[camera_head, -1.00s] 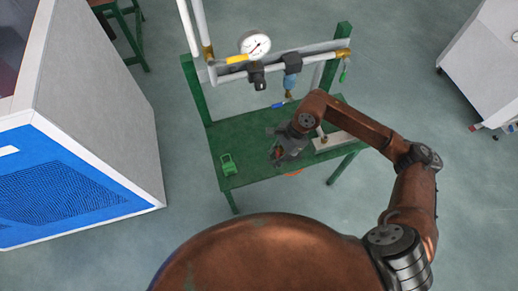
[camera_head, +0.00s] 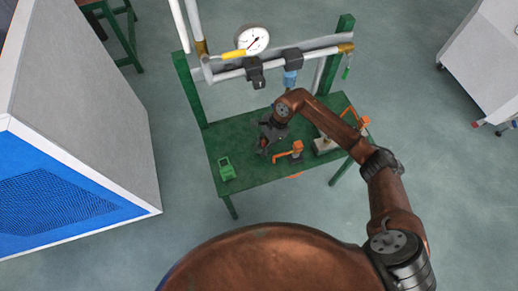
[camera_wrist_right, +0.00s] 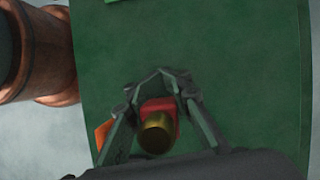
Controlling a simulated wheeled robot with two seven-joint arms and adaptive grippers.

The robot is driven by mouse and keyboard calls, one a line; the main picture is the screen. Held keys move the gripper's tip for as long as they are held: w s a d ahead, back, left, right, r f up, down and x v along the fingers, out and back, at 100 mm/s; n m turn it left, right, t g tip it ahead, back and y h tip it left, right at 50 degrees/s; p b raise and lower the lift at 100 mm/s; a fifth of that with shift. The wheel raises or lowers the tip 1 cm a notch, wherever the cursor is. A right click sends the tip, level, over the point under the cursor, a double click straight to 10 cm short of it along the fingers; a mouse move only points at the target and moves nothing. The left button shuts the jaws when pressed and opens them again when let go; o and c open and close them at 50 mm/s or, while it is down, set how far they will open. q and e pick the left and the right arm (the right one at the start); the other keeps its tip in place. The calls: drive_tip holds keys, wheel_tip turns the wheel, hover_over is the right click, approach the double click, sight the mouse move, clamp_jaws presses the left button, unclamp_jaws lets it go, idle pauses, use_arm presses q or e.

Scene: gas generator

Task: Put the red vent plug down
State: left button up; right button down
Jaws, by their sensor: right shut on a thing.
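The red vent plug (camera_wrist_right: 160,107), with a brass-coloured end, sits between the fingers of my right gripper (camera_wrist_right: 157,90) in the right wrist view. The gripper is shut on it. In the head view my right gripper (camera_head: 265,146) is over the middle of the green table (camera_head: 238,143), and only a small red spot of the plug (camera_head: 263,143) shows there. I cannot tell whether the plug touches the tabletop. My left gripper is not in view.
A valve with an orange handle (camera_head: 291,153) stands right of the gripper; another orange-handled part (camera_head: 362,119) is at the right edge. A small green holder (camera_head: 227,170) sits at the front left. A pipe with a gauge (camera_head: 252,40) crosses behind. The table's left middle is clear.

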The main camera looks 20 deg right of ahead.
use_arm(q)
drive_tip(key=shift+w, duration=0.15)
use_arm(e)
drive_tip(key=shift+f, duration=0.1)
drive_tip(key=shift+f, duration=0.1)
drive_tip(key=c, duration=2.3)
unclamp_jaws()
drive_tip(key=shift+c, duration=0.2)
drive_tip(key=o, duration=0.6)
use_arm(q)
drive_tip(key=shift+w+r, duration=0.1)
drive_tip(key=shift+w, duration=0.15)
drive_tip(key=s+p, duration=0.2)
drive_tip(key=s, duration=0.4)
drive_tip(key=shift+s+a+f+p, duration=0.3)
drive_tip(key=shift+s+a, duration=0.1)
use_arm(e)
drive_tip(key=v, duration=1.2)
